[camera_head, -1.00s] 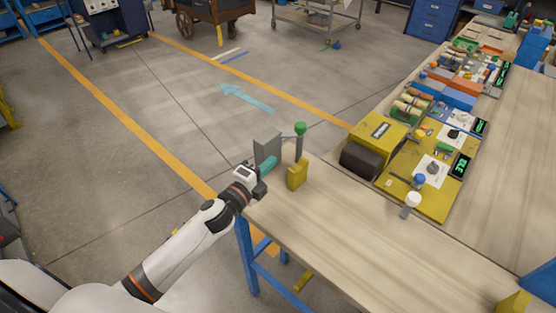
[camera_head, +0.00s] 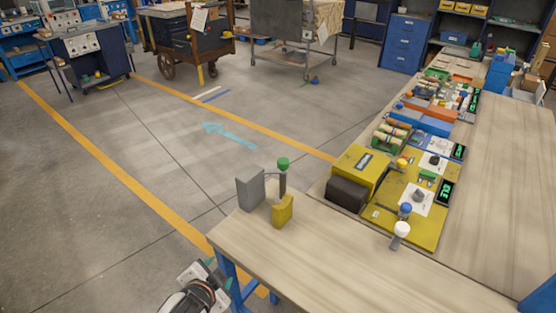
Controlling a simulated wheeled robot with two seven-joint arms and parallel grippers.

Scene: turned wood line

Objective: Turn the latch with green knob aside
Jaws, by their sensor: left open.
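The latch with the green knob (camera_head: 283,163) stands near the far left corner of the light wooden table (camera_head: 330,245). Its knob sits on top of an upright grey post. A thin dark bar shows between the post and a grey block (camera_head: 250,188) to its left. A yellow block (camera_head: 283,210) stands just in front of the post and hides its lower part. My left gripper (camera_head: 212,273) is at the bottom, beyond the table's left edge, well apart from the latch. It is open, with nothing seen between its fingers. My right gripper is out of view.
A white knob (camera_head: 401,229) stands at the board's front edge. The table front is bare. Floor left of the table is clear.

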